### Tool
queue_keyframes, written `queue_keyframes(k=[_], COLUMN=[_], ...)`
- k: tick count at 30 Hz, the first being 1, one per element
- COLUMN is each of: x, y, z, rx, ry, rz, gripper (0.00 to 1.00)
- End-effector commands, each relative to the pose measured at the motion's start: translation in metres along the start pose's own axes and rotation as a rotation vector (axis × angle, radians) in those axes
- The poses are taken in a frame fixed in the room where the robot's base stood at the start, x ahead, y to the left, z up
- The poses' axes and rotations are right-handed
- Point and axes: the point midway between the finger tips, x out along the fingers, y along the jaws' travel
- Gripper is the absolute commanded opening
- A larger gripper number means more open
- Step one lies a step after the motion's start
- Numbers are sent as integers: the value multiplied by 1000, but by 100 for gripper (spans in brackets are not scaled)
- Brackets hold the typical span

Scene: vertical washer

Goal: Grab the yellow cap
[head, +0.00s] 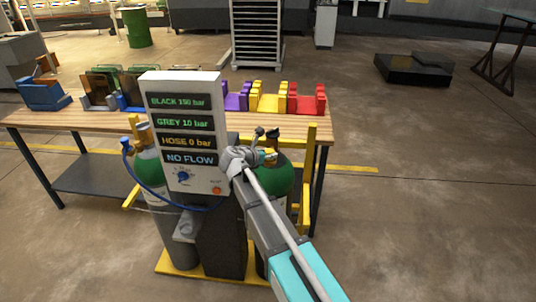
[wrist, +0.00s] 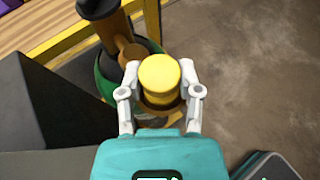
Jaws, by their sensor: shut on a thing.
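The yellow cap (wrist: 160,76) shows in the wrist view as a round yellow piece between the fingers of my gripper (wrist: 160,92). The white fingers close on it from both sides. Below it is the green top of a gas cylinder (wrist: 106,80) with a brown valve. I cannot tell whether the cap still touches the valve. In the head view my gripper (head: 247,157) is beside the right green-topped cylinder (head: 281,176), right of the display box. The cap is mostly hidden there.
A second cylinder (head: 150,175) with a blue hose stands left. A yellow frame (head: 308,185) surrounds the cylinders.

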Motion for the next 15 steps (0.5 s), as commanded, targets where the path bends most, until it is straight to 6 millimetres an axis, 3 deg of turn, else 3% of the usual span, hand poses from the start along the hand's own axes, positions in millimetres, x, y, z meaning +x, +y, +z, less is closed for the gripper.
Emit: queue_keyframes(k=[11, 15], x=[-13, -31], y=[0, -10], z=[30, 40], rx=[0, -1], ry=[0, 0], rz=[0, 1], gripper=[0, 0])
